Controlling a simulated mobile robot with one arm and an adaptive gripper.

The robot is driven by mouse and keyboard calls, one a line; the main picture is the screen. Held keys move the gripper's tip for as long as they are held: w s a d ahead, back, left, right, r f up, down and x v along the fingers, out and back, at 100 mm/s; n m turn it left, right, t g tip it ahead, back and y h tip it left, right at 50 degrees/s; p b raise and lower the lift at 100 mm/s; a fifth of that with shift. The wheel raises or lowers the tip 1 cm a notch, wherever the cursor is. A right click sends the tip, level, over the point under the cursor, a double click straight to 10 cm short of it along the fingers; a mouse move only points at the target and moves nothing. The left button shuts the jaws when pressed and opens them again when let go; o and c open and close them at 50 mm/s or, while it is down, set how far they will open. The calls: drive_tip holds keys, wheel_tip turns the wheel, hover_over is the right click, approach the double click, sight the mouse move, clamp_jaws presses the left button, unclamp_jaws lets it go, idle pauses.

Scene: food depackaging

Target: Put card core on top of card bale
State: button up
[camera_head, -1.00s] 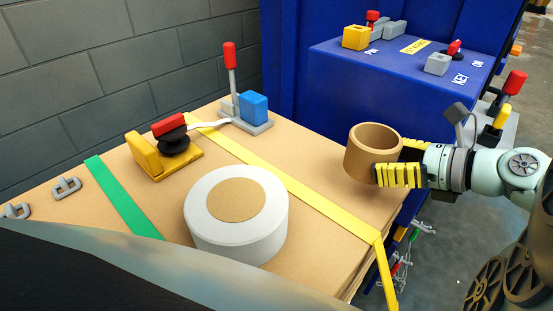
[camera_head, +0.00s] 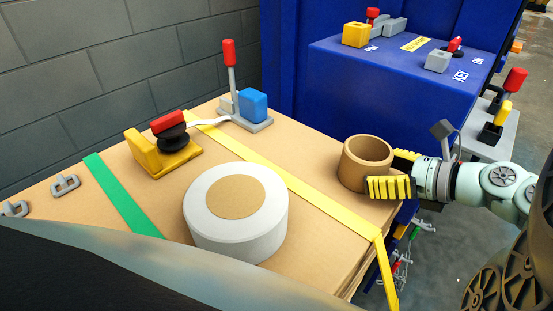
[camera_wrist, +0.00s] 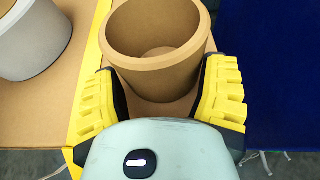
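The card core (camera_head: 352,164) is a brown, hollow cardboard tube. It stands upright on the right part of the card bale's top (camera_head: 310,243), right of the yellow strap. The bale is a broad, flat brown block. My gripper (camera_head: 388,172) has yellow ribbed fingers, one on the near side of the core and one on the far side. In the wrist view the core (camera_wrist: 155,65) stands between the spread fingers (camera_wrist: 160,85), with its open top showing. The fingers look open around it; whether one still touches the core is hard to tell.
A large white roll (camera_head: 235,225) stands left of the core on the bale. A yellow strap (camera_head: 308,191), a green strap (camera_head: 122,196), a yellow-and-red tool (camera_head: 160,153) and a blue-and-grey lever tool (camera_head: 250,107) lie there too. A blue machine (camera_head: 390,75) stands behind.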

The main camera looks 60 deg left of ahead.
drive_tip(key=shift+o, duration=1.4)
